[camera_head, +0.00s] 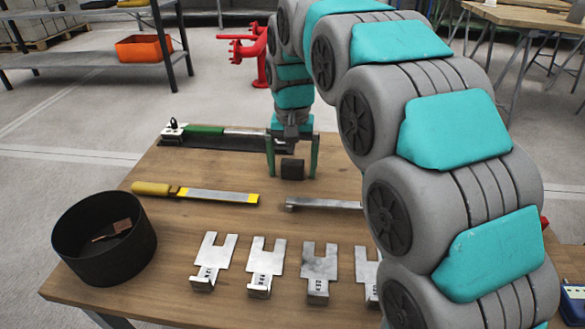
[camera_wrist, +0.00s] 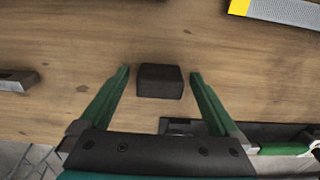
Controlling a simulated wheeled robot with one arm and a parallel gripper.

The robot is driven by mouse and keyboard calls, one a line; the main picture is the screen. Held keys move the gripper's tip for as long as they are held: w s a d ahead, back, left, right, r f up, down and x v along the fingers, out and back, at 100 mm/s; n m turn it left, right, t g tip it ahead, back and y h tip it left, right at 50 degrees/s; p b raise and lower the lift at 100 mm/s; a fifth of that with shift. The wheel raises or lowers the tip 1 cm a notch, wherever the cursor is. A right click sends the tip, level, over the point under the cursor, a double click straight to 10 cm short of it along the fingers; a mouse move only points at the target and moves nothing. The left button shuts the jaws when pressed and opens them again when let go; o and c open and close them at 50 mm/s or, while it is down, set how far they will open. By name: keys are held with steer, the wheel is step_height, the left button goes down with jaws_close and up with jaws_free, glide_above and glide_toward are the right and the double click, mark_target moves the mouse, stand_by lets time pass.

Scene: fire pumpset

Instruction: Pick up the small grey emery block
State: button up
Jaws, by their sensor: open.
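The small emery block (camera_head: 292,169) is dark grey and sits on the wooden table, toward the far side. My gripper (camera_head: 292,172) is open above the table with its green fingers pointing down, one on each side of the block. In the wrist view the block (camera_wrist: 160,81) lies between the fingertips of my gripper (camera_wrist: 159,73), with a gap on both sides. The fingers do not appear to touch it. The height of the fingertips above the table is hard to tell.
A file with a yellow handle (camera_head: 195,193) and a metal bar (camera_head: 322,204) lie nearer the front. Several slotted metal plates (camera_head: 266,262) line the front. A black round bin (camera_head: 104,239) stands at left. A green-handled tool (camera_head: 205,131) lies behind on a dark tray.

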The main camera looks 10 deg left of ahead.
mark_target(292, 162)
jaws_close()
stand_by(0.8)
steer(key=shift+r, duration=0.2)
steer(key=shift+r, duration=1.05)
steer(key=shift+s+r, duration=0.1)
steer(key=shift+r, duration=0.45)
steer(key=s, duration=0.5)
steer(key=s+r+b, duration=0.1)
steer(key=s, duration=0.4)
steer(key=s+d+b, duration=0.1)
steer(key=s, duration=0.4)
steer(key=shift+s+r, duration=0.2)
steer(key=shift+s, duration=0.2)
steer(key=c, duration=0.6)
jaws_free()
steer(key=c, duration=0.7)
